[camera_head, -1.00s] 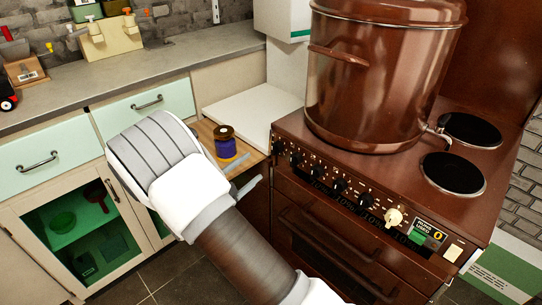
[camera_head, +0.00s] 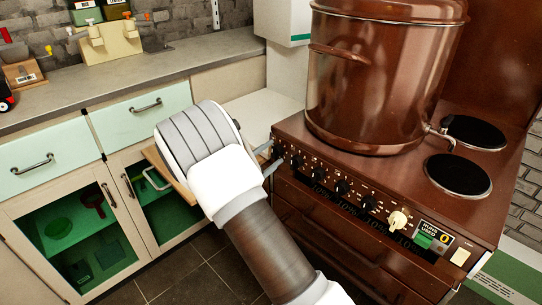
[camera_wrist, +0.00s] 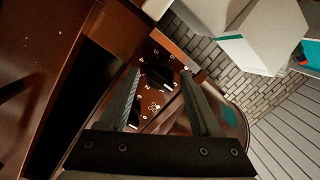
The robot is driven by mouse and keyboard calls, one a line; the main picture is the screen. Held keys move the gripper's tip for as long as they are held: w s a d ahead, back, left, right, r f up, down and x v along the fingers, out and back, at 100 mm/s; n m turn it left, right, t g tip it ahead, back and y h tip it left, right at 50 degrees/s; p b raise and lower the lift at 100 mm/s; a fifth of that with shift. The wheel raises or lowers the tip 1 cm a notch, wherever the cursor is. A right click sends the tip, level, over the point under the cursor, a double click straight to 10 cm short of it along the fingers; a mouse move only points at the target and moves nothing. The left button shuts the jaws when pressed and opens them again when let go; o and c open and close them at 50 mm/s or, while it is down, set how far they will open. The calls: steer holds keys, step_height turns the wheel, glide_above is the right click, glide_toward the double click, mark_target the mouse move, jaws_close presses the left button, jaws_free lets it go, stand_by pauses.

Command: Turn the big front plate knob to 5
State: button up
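The brown stove's front panel (camera_head: 330,190) carries a row of small black knobs and a cream knob (camera_head: 397,219) at the right end. My gripper (camera_head: 268,160) is at the panel's left end, beside the leftmost knobs. In the wrist view, my gripper (camera_wrist: 162,73) is open, with its two dark fingers apart. A black knob (camera_wrist: 157,78) with white numbers around it shows between the fingertips, with gaps on both sides. A second black knob (camera_wrist: 134,116) lies lower, partly behind the left finger. I cannot read the knob's setting.
A big brown pot (camera_head: 375,80) stands on the stove, left of two black hotplates (camera_head: 457,174). Pale green drawers (camera_head: 140,116) and glass-door cabinets are at left.

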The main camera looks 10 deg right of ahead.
jaws_close()
